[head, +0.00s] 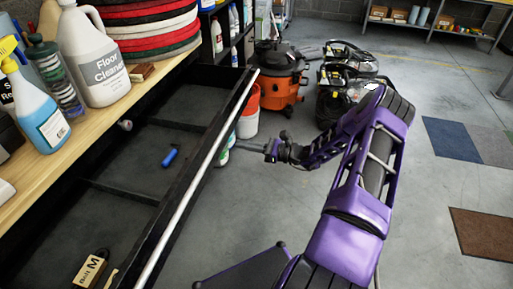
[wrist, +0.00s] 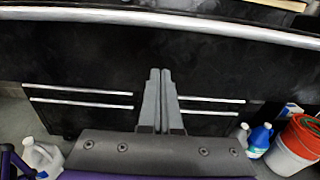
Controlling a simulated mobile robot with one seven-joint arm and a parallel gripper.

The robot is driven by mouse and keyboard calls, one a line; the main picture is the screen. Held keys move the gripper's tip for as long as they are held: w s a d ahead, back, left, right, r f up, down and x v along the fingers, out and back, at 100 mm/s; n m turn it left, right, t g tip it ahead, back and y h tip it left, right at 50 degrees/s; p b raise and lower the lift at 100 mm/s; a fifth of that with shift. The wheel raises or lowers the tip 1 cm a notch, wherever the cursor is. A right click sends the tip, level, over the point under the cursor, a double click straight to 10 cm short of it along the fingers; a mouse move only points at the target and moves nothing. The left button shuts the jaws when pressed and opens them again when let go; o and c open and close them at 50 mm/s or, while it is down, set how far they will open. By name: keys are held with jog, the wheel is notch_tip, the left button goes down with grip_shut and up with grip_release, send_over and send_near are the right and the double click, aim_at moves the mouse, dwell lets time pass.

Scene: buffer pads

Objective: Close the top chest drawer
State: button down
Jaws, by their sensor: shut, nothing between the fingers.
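The top chest drawer (head: 201,178) is pulled well out from under the wooden worktop in the head view. It is black inside, with a silver strip along its front edge. In the wrist view its dark front (wrist: 90,50) fills the upper part, below a long silver strip. My gripper (head: 240,145) is just outside the drawer front, with its fingers pointing at it. In the wrist view the grey fingers (wrist: 160,75) are together and empty. I cannot tell whether the fingertips touch the front.
A blue object (head: 170,157) and a padlock-like item (head: 91,268) lie in the drawer. A Floor Cleaner jug (head: 100,65) and spray bottle (head: 40,110) stand on the worktop. Bottles and a red bucket (head: 248,100) are beyond the front. An orange vacuum (head: 280,85) stands behind.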

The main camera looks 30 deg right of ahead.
jog(key=x, duration=0.6)
jog(key=shift+a, duration=0.1)
